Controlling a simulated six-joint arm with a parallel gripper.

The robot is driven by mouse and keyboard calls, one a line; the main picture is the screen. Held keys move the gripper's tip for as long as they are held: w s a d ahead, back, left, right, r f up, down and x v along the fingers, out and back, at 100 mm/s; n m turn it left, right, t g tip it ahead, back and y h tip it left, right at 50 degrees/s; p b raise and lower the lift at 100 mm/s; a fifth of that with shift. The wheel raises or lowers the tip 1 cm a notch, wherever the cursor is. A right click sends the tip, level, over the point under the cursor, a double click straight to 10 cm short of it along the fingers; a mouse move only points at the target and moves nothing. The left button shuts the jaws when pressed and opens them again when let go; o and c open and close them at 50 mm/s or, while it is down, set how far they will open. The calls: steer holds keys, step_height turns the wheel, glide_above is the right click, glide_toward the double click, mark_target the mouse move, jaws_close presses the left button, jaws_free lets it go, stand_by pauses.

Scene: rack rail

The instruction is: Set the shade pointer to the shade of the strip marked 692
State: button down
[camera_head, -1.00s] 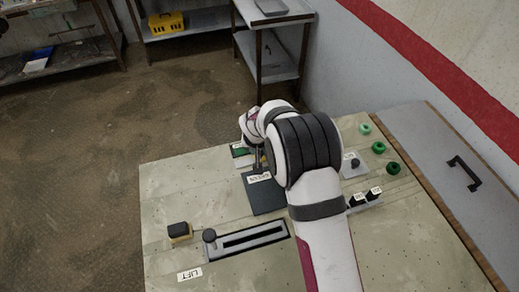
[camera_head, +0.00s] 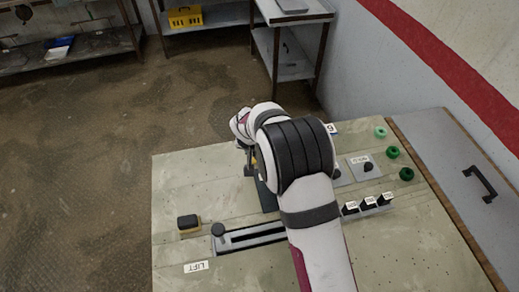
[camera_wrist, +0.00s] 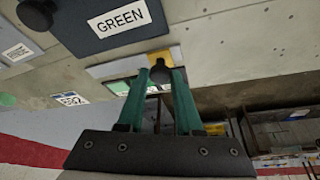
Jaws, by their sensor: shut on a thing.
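My gripper (camera_wrist: 161,70) has its teal fingers closed on a black knob (camera_wrist: 160,74) in the wrist view. A yellow piece (camera_wrist: 166,57) lies by the knob; together they look like the shade pointer. A green strip (camera_wrist: 120,87) shows left of the fingers. A white label (camera_wrist: 70,98) further left is too small to read surely. A dark plate marked GREEN (camera_wrist: 118,19) lies above the fingers in the picture. In the head view, my forearm hides most of this area; only part of the dark plate (camera_head: 266,196) shows. A label (camera_head: 332,128), partly hidden, stands right of my arm.
On the bench, a slotted slider (camera_head: 252,235) with a black knob, a black-and-yellow block (camera_head: 189,222) and a LIFT label (camera_head: 196,267) lie left of my arm. Several labelled black switches (camera_head: 369,204) and green knobs (camera_head: 393,152) stand right.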

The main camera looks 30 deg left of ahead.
steer(key=c, duration=0.6)
jaws_free()
steer(key=shift+s+a, duration=0.15)
steer(key=v, duration=1.5)
steer(key=shift+s+r, duration=0.1)
steer(key=shift+r, duration=0.3)
steer(key=d+r+m+g+h, duration=0.1)
steer(key=d+r+m, duration=0.25)
steer(key=d, duration=1.05)
steer(key=s+d+r+m+g, duration=0.1)
steer(key=s+d+m, duration=0.1)
steer(key=s+d, duration=0.35)
steer(key=s+d+r+m+g, duration=0.1)
steer(key=s+d, duration=0.2)
steer(key=d, duration=0.6)
steer(key=s+d+m, duration=0.1)
steer(key=s, duration=0.3)
steer(key=s+d+f+m+g, duration=0.1)
steer(key=s, duration=0.3)
steer(key=s+d+m+y, duration=0.1)
steer(key=s+d, duration=0.1)
steer(key=s, duration=0.2)
steer(key=shift+f+m, duration=0.2)
steer(key=shift+m, duration=0.05)
